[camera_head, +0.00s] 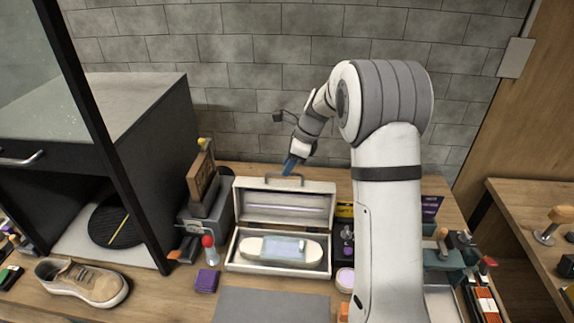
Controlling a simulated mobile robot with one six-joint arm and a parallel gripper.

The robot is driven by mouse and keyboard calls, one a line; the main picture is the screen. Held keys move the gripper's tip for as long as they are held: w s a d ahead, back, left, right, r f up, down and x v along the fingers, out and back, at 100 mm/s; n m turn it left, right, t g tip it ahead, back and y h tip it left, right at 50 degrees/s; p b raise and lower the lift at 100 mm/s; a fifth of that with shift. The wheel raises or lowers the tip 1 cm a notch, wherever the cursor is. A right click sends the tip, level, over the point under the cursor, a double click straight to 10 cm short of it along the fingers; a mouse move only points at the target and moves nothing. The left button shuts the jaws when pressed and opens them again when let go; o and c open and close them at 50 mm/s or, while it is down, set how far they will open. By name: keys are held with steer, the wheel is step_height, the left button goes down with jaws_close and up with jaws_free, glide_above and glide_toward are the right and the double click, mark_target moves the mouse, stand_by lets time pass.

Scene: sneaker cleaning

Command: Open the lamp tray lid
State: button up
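The lamp tray (232,262) is a cream box on the wooden bench, in the middle of the head view. Its lid (240,203) stands raised at the back, with a pale tube along its inner side and a dark handle (271,178) on its top edge. A pale, shoe-shaped piece with a light blue middle (285,249) lies inside the tray. The fingers overlap the handle in view. I cannot tell whether they touch it or how far apart they are.
A beige sneaker (85,283) lies at the left, before a dark cabinet (150,150). A red-capped bottle (208,250) and purple block (207,281) stand left of the tray. A grey mat (270,306) lies in front. My arm hides part of the bench at right.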

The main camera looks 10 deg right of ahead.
steer(key=shift+x, duration=0.75)
steer(key=shift+s+a, duration=0.1)
steer(key=shift+c, duration=0.4)
jaws_close()
